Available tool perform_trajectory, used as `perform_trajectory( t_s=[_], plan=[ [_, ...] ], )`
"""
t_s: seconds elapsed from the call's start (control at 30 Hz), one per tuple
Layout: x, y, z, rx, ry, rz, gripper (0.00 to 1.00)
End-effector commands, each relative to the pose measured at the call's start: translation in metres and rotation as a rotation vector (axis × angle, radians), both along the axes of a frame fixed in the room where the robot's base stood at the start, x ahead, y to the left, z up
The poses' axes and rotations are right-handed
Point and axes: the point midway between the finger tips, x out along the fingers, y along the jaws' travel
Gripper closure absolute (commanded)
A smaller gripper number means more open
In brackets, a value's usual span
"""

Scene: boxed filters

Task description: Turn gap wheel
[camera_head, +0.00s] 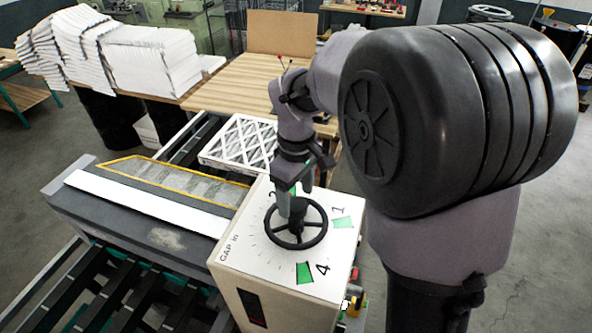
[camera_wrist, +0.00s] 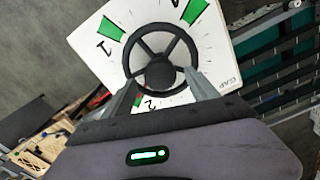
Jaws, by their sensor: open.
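The gap wheel (camera_head: 322,226) is a black spoked handwheel lying flat on top of a white box (camera_head: 262,262) marked "GAP in". Numbers 1, 2 and 4 and green marks ring it. My gripper (camera_head: 290,208) points down over the wheel's hub from above. In the wrist view the wheel (camera_wrist: 160,30) shows its hub and spokes. The open fingers of my gripper (camera_wrist: 162,82) appear on either side of the hub. Nothing is held between them. I cannot tell whether the fingers touch the wheel.
A conveyor (camera_head: 120,262) with dark rollers runs past the box, with a white bar (camera_head: 150,205) across its grey housing. A pleated filter (camera_head: 240,142) lies behind the box. Stacked white filters (camera_head: 150,60) stand at the back left, beside a wooden table (camera_head: 245,88).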

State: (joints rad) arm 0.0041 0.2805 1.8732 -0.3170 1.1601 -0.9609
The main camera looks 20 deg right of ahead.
Motion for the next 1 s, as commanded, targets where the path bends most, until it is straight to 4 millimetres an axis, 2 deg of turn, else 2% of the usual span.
perform_trajectory(
  t_s=[0.3,0.43,0.6,1.0],
  plan=[
    [0.001,0.000,0.104,-0.001,-0.004,0.000,0.32],
    [0.001,0.000,0.133,0.000,-0.002,-0.001,0.32],
    [0.000,0.000,0.148,0.000,0.000,0.000,0.32],
    [0.000,0.000,0.148,0.001,0.001,0.000,0.32]
  ],
)
